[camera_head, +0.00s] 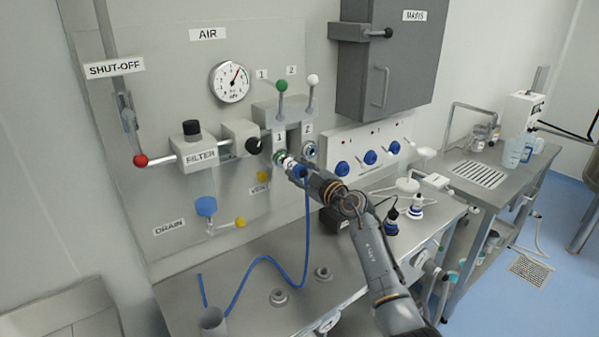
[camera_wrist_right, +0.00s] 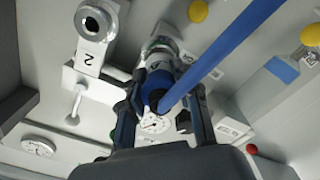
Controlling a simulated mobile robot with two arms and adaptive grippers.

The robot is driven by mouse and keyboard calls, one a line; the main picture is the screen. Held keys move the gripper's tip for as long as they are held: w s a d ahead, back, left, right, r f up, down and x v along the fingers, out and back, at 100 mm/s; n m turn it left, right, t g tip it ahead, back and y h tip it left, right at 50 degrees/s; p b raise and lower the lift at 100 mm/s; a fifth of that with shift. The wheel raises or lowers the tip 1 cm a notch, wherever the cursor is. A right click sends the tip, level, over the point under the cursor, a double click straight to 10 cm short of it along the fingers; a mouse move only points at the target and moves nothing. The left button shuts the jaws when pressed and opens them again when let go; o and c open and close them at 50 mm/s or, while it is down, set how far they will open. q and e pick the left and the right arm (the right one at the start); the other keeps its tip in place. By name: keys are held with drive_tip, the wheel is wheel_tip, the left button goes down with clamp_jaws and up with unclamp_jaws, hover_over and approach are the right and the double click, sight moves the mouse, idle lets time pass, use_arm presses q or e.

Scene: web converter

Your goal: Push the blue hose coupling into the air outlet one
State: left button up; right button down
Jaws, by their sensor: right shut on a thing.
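The blue hose coupling (camera_wrist_right: 156,88) is between the fingers of my right gripper (camera_head: 300,174), which is shut on it; it also shows in the wrist view (camera_wrist_right: 162,110). The coupling's front end is at air outlet one (camera_head: 279,157), in line with it and seemingly touching; how deep it sits I cannot tell. Outlet one also shows in the wrist view (camera_wrist_right: 160,47), behind the coupling. A blue hose (camera_head: 307,225) hangs from the coupling to the bench. Air outlet two (camera_head: 309,149) is empty, to the right of outlet one. My left gripper is not in view.
The green-knobbed lever (camera_head: 282,87) and white-knobbed lever (camera_head: 313,80) stand above the outlets. A yellow vent knob (camera_head: 262,176) sits lower left. A panel with blue knobs (camera_head: 371,157) is to the right. A grey cup (camera_head: 212,320) stands at the bench's front left.

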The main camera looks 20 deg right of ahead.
drive_tip(key=shift+w+a, duration=0.15)
drive_tip(key=shift+w, duration=0.25)
drive_tip(key=shift+w+a+r, duration=0.15)
drive_tip(key=shift+w+a, duration=0.05)
drive_tip(key=shift+w, duration=0.3)
idle(0.8)
drive_tip(key=c, duration=1.2)
unclamp_jaws()
drive_tip(key=o, duration=0.3)
drive_tip(key=shift+w, duration=0.1)
drive_tip(key=v, duration=1.2)
drive_tip(key=shift+a, duration=0.1)
